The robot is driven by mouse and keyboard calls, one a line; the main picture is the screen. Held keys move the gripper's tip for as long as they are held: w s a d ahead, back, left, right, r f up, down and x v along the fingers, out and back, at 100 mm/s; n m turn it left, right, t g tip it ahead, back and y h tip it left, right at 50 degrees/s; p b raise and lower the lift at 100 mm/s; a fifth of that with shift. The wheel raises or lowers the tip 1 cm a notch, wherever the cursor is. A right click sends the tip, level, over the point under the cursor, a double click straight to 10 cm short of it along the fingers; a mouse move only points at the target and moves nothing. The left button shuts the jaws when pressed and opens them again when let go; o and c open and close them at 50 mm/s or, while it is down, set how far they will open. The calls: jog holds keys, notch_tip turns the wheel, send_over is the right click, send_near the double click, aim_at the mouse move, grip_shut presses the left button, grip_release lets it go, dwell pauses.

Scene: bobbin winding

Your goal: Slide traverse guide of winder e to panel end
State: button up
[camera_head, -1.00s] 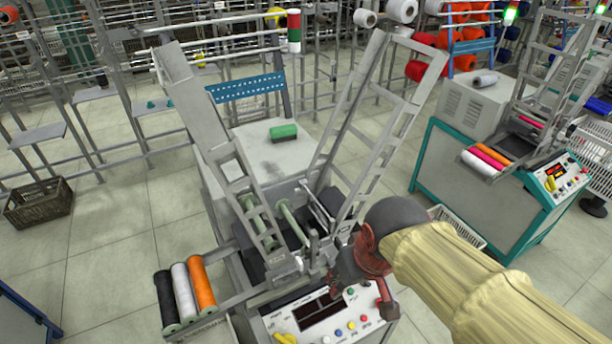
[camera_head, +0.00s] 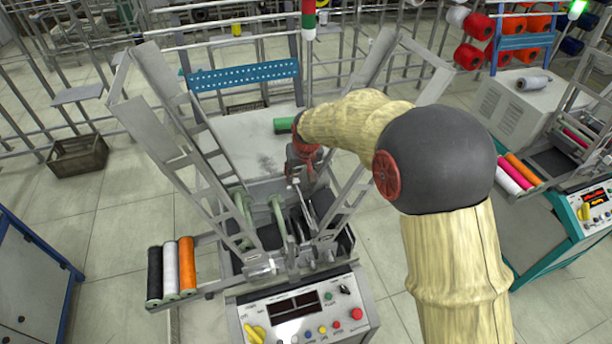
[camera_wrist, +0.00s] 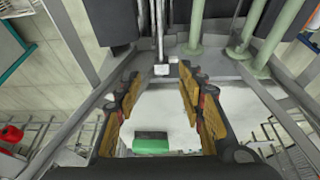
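The winder (camera_head: 303,310) stands in front of me, its panel with dark displays and coloured buttons at the near end. My gripper (camera_head: 297,180) reaches down at the far end of its rods. In the wrist view my gripper (camera_wrist: 158,78) is open, with a brown-padded finger on each side. A small pale block (camera_wrist: 162,70), which looks like the traverse guide, sits on a thin rod (camera_wrist: 160,30) between the fingertips. I see no clear contact between it and the fingers. In the head view my gripper and arm partly hide this spot.
Slanted grey frames (camera_head: 190,150) rise on both sides of the rods. Green rollers (camera_head: 280,220) run close by. A green block (camera_head: 284,125) lies on the grey machine top behind my gripper. Black, white and orange spools (camera_head: 171,270) sit at left. Another winder stands at right.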

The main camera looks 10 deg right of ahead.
aim_at(296, 182)
jog(key=shift+w+a, duration=0.15)
jog(key=shift+w, duration=0.05)
jog(key=shift+w+a+f, duration=0.15)
jog(key=shift+w+f, duration=0.05)
jog(key=shift+f, duration=0.15)
jog(key=b+x, duration=0.1)
jog(key=x, duration=0.5)
jog(key=shift+w+f, duration=0.25)
jog(key=shift+f, duration=0.1)
jog(key=shift+c, duration=1)
jog(key=c, duration=0.8)
grip_shut()
